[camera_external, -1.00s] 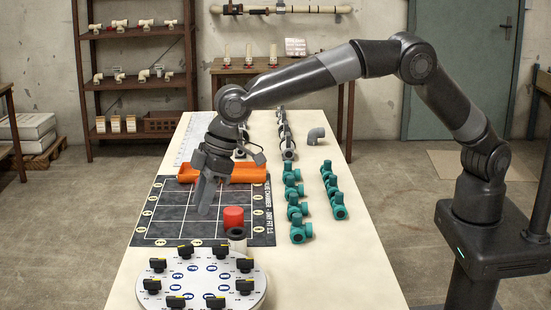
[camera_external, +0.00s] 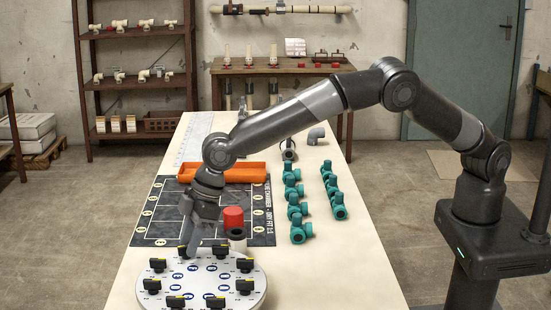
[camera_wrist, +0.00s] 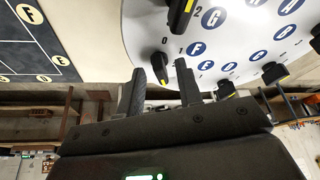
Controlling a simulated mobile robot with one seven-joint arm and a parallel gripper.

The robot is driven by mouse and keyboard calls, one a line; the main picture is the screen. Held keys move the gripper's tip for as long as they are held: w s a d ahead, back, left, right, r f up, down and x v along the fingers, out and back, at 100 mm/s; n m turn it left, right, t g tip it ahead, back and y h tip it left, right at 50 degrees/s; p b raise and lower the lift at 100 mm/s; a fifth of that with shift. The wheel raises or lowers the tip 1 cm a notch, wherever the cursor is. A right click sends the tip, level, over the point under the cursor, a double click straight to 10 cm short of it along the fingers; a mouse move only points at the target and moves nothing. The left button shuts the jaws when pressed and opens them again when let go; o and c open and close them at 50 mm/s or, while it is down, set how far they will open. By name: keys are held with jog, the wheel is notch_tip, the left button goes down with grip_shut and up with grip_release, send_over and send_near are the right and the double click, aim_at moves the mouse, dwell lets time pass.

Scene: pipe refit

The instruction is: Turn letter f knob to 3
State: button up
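The round white dial plate (camera_external: 205,262) lies at the table's front, with black knobs around its rim and blue letter discs inside. In the wrist view, the blue F disc (camera_wrist: 197,48) shows on the plate. The black knob beside it (camera_wrist: 160,66) has a yellow mark and small numbers 0 and 1 near it; its exact setting is unclear. My gripper (camera_external: 191,251) points down at the plate's far edge. In the wrist view, my gripper's fingers (camera_wrist: 159,76) stand apart, either side of this knob, with visible gaps. Contact is not visible.
The G knob (camera_wrist: 181,14) is close to the fingers in the wrist view. A red-capped pipe piece (camera_external: 234,218) stands just right of my gripper. An orange tray (camera_external: 245,173) lies behind, on the dark grid mat (camera_external: 160,225). Several teal valves (camera_external: 300,230) stand to the right.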

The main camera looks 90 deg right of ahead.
jog(key=shift+c, duration=0.2)
grip_shut()
dwell(0.3)
jog(key=shift+a+m+t+h, duration=0.15)
jog(key=shift+m+h, duration=0.3)
jog(key=shift+m, duration=0.75)
jog(key=shift+a+m+t+h, duration=0.15)
jog(key=shift+m+h, duration=0.3)
jog(key=shift+m, duration=0.75)
jog(key=shift+o, duration=0.2)
grip_release()
